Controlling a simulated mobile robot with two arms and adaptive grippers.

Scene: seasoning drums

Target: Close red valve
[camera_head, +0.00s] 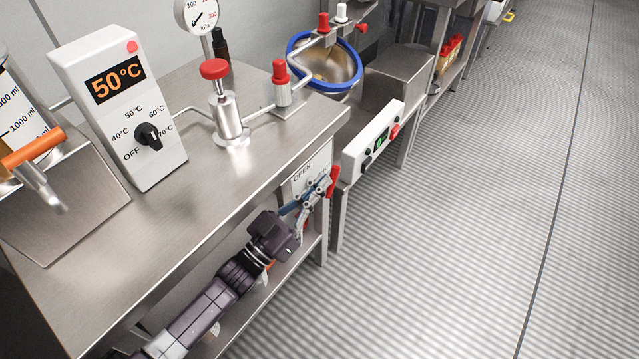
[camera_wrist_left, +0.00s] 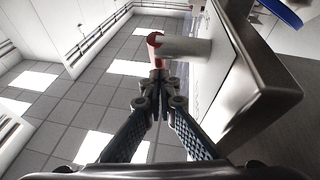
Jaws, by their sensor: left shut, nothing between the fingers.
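The red valve handle (camera_head: 332,181) is at the front right corner of the steel bench, beside a white label panel (camera_head: 311,172) that reads OPEN at its left. In the left wrist view the red valve (camera_wrist_left: 154,40) shows just beyond my fingertips, at the end of a pale pipe stub (camera_wrist_left: 184,48). My left gripper (camera_head: 312,200) reaches up from below along the bench front, its fingers close to the handle. It also shows in the left wrist view (camera_wrist_left: 159,82), shut and empty. I cannot tell whether the fingertips touch the handle. My right gripper is in neither view.
The steel bench edge (camera_wrist_left: 272,98) lies close to the right of my left fingers. The ribbed floor (camera_head: 470,230) to the right is clear.

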